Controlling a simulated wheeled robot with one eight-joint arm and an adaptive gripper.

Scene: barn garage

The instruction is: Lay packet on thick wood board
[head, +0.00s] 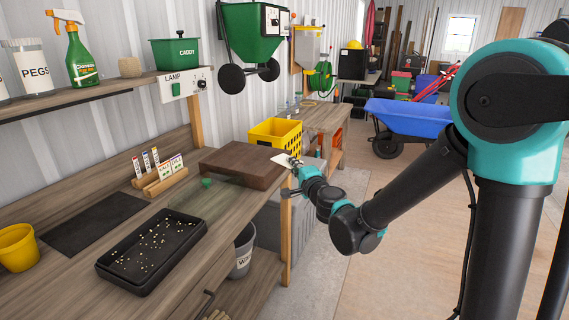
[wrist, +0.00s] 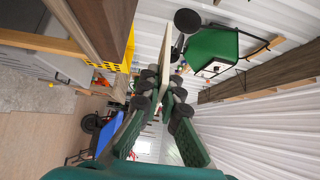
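The thick wood board (head: 232,168) is a dark brown slab lying flat at the right end of the workbench. My gripper (head: 294,164) is at the right edge of the board. It is shut on a thin pale packet (head: 284,160), whose free end reaches left over the board's right part; I cannot tell whether it touches. In the wrist view the packet (wrist: 167,50) is a cream strip seen edge-on between the fingers (wrist: 162,92). The board (wrist: 108,22) shows there at upper left.
Other packets (head: 170,165) stand in a wooden rack left of the board. A yellow crate (head: 268,139) stands behind the board. A black seed tray (head: 150,250) is nearer. A blue wheelbarrow (head: 410,117) stands beyond.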

